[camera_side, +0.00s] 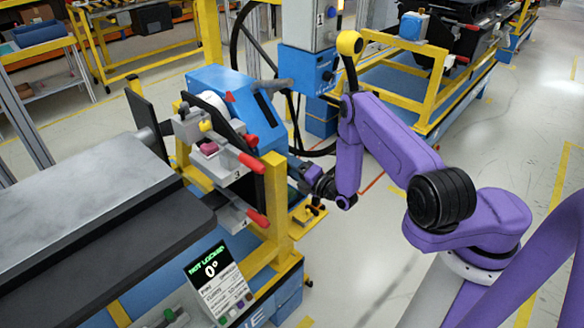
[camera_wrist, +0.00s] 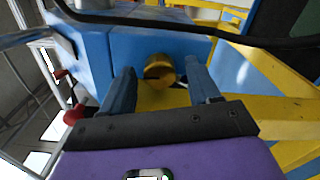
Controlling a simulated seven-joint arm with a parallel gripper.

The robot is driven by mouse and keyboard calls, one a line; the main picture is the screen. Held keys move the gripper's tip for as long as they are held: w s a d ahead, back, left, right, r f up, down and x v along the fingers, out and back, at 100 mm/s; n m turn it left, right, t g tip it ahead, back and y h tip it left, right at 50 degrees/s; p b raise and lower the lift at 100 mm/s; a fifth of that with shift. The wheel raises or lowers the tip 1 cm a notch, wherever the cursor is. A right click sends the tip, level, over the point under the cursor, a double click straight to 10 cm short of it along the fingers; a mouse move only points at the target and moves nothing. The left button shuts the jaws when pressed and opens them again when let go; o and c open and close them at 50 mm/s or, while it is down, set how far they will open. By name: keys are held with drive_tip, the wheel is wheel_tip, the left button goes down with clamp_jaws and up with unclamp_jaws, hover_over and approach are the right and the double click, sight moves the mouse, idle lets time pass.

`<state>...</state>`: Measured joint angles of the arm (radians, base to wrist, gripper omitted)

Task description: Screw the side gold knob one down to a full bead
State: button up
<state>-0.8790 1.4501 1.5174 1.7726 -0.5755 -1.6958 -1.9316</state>
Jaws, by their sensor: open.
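The gold knob (camera_wrist: 159,72) sticks out of the face of a blue housing (camera_wrist: 135,48) in the wrist view. My gripper (camera_wrist: 160,80) is open, with one finger on each side of the knob and visible space between each finger and the knob. I cannot tell how deep the knob reaches between the fingers. In the side view my gripper (camera_side: 308,176) is at the right side of the blue dashboard fixture (camera_side: 240,105), and the knob there is hidden. A display (camera_side: 211,268) reads "NOT LOCKED" and 0°.
Yellow frame posts (camera_side: 274,195) stand close to my gripper. A dark cable (camera_wrist: 250,38) crosses the top of the wrist view. Open floor (camera_side: 345,260) lies below my arm.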

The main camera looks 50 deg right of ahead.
drive_tip(key=c, duration=1)
drive_tip(key=shift+c, duration=0.2)
drive_tip(key=shift+m, duration=0.3)
drive_tip(key=shift+m, duration=2.6)
drive_tip(key=o, duration=1)
drive_tip(key=shift+r, duration=0.1)
drive_tip(key=shift+o, duration=0.2)
drive_tip(key=shift+s, duration=0.1)
